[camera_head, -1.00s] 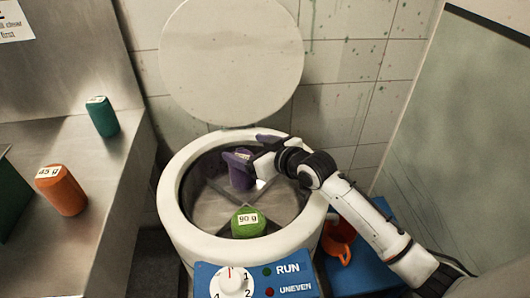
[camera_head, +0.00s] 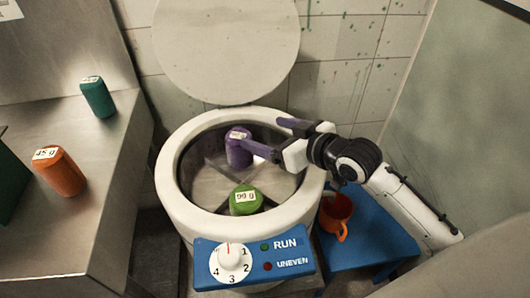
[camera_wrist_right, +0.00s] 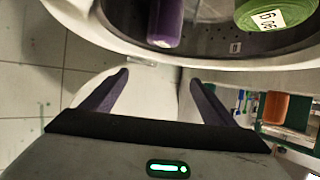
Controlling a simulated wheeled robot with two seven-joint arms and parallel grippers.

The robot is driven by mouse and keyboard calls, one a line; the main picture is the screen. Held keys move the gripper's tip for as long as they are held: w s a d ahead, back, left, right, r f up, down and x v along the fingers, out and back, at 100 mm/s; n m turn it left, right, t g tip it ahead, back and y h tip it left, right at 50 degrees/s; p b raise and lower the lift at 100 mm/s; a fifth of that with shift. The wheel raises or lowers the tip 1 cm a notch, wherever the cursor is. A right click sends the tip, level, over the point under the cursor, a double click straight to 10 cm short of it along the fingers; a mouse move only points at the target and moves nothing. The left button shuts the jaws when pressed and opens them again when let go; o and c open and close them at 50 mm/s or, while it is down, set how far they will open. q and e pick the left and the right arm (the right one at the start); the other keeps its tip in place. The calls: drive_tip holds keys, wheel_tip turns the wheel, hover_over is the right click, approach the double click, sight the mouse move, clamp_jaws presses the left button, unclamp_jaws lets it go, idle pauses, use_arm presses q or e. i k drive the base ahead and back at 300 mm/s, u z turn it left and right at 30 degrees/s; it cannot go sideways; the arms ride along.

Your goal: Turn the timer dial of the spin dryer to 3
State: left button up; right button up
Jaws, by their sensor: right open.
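The spin dryer (camera_head: 174,205) stands in the middle with its round lid (camera_head: 226,50) raised. On its blue front panel (camera_head: 290,252) is the white timer dial (camera_head: 230,256), with 1, 2, 3 and 4 printed around it. The dial's red mark points straight up, not at a number. My right gripper (camera_head: 268,136) is open and empty above the drum's right rim, beside a purple canister (camera_head: 238,153). Its spread fingers also show in the right wrist view (camera_wrist_right: 158,80). My left gripper is not in view.
A green canister (camera_head: 246,202) labelled 90 g sits in the drum. Orange (camera_head: 60,173) and teal (camera_head: 98,97) canisters stand on the steel counter (camera_head: 95,190) at left. An orange jug (camera_head: 336,215) stands on a blue stool (camera_head: 375,232). The panel shows RUN and UNEVEN lamps.

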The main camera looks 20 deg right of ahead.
sight(230, 257)
drive_tip(key=k, duration=0.5)
drive_tip(key=z, duration=1.55)
drive_tip(key=i, duration=0.4)
drive_tip(key=u, duration=1.5)
